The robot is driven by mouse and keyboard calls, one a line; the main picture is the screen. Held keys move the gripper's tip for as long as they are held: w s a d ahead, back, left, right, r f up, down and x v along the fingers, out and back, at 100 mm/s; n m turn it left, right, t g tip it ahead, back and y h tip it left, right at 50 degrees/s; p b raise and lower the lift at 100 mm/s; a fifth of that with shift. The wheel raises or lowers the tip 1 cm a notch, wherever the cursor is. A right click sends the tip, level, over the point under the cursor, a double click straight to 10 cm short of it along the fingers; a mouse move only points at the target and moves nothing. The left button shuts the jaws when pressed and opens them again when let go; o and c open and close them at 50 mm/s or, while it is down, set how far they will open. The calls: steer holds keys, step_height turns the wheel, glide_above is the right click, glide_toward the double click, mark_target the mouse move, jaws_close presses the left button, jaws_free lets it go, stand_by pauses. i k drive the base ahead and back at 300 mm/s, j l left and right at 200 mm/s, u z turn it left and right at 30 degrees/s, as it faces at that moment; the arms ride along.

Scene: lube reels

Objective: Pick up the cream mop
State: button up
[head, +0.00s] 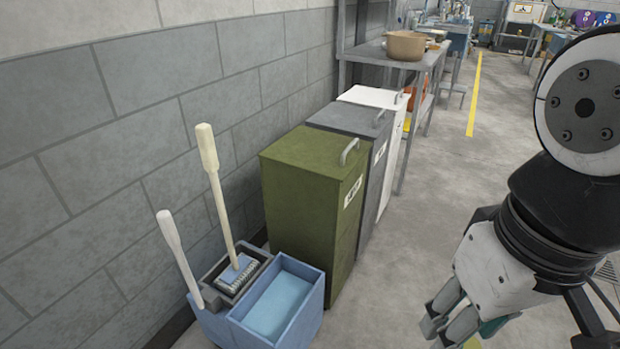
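The cream mop (219,200) stands with its long handle up, leaning slightly left, in the grey wringer part of a blue mop bucket (315,312) at the lower left. Its head sits low in the wringer and is partly hidden by the wringer's sides. A shorter whitish handle (178,248) rises from the bucket's left side. My gripper (440,322) is at the lower right, well apart from the mop and pointing down. Its fingers are partly hidden by their own links, so I cannot tell whether it is open or shut.
A green bin (305,195) stands right behind the bucket, with a grey bin (352,122) and a white bin (396,101) behind it. A block wall (90,170) runs along the left. The floor between bins and arm is clear. A metal shelf holds a tan pot (405,46).

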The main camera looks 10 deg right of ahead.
mark_target(242, 267)
steer(key=i+j+z, duration=0.1)
steer(key=j+z, duration=0.3)
steer(key=j, duration=0.25)
steer(key=j+z, duration=0.4)
steer(key=j, duration=0.25)
steer(key=k+j+z, duration=0.1)
steer(key=j+z, duration=0.3)
steer(key=j, duration=0.25)
